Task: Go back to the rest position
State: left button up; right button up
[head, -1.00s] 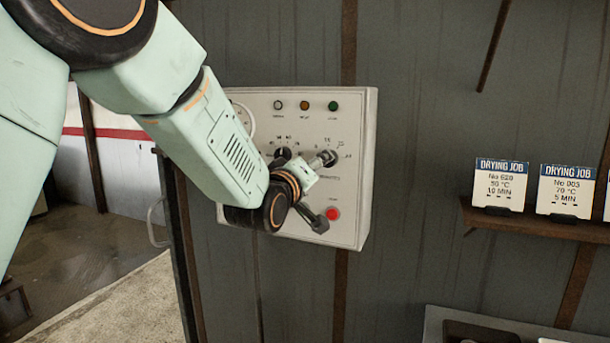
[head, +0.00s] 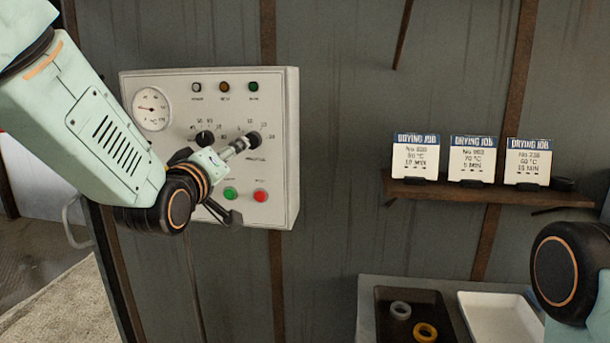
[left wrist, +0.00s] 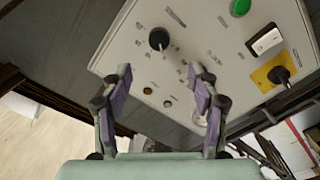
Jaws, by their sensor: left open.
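My left gripper (head: 238,182) is open in front of the white control panel (head: 282,195), with no object between its fingers. Its upper fingertip shows just left of the right black knob (head: 254,140); I cannot tell from the head view whether they touch. In the left wrist view the two fingers (left wrist: 160,78) stand apart, and a black knob (left wrist: 159,38) lies beyond their tips. The left black knob (head: 205,138), green button (head: 230,193) and red button (head: 260,195) are uncovered. My right arm shows only as a joint at the right edge; its gripper is out of view.
A shelf (head: 440,191) at right carries three drying job cards (head: 471,158). Below stand a dark tray (head: 385,305) with a grey ring (head: 400,310) and yellow ring (head: 426,332), and a white tray (head: 500,297). Wall between panel and shelf is clear.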

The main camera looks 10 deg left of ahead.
pick_arm(q)
jog(key=s+f+m+g+b, duration=0.25)
jog(key=s+f, duration=0.25)
jog(key=f, duration=0.7)
jog(key=s+f+m+g+b, duration=0.2)
jog(key=s+f+g, duration=0.25)
jog(key=f, duration=0.85)
jog(key=s+f+m+g+b, duration=0.2)
jog(key=s+f, duration=0.3)
jog(key=f, duration=0.7)
jog(key=s+f+m+g+b, duration=0.1)
jog(key=s+f+g+b, duration=0.7)
jog(key=s+f, duration=1.9)
jog(key=s+g, duration=0.1)
jog(key=s, duration=0.2)
jog(key=shift+s+f+y, duration=0.15)
jog(key=shift+y, duration=0.15)
